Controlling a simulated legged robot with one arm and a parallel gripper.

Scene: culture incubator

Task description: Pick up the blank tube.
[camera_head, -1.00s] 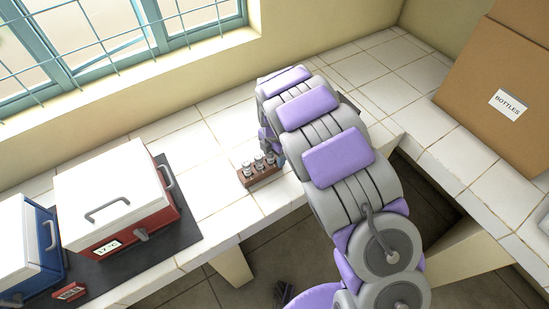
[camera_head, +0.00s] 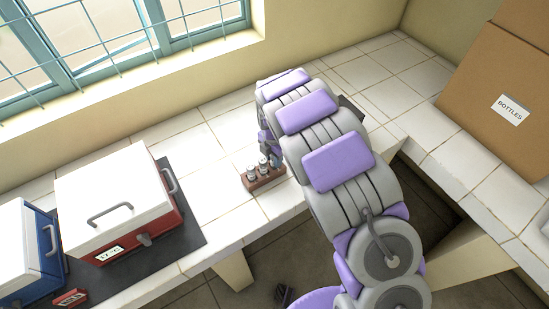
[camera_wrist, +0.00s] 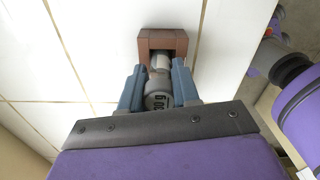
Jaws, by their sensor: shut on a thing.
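A small brown rack (camera_head: 266,182) stands on the white tiled counter in the head view, with small capped tubes (camera_head: 252,172) in it. In the wrist view, the rack's brown end (camera_wrist: 162,40) shows beyond my gripper. In the head view, my gripper (camera_head: 270,153) is at the rack's right end, partly hidden by my arm.
A red cooler (camera_head: 115,205) with a white lid and a "37 °C" label stands on a dark mat (camera_head: 185,240). A blue cooler (camera_head: 30,250) and a red "HOLD" sign (camera_head: 70,298) are at the far left. A cardboard box (camera_head: 480,110) marked "BOTTLES" stands at right.

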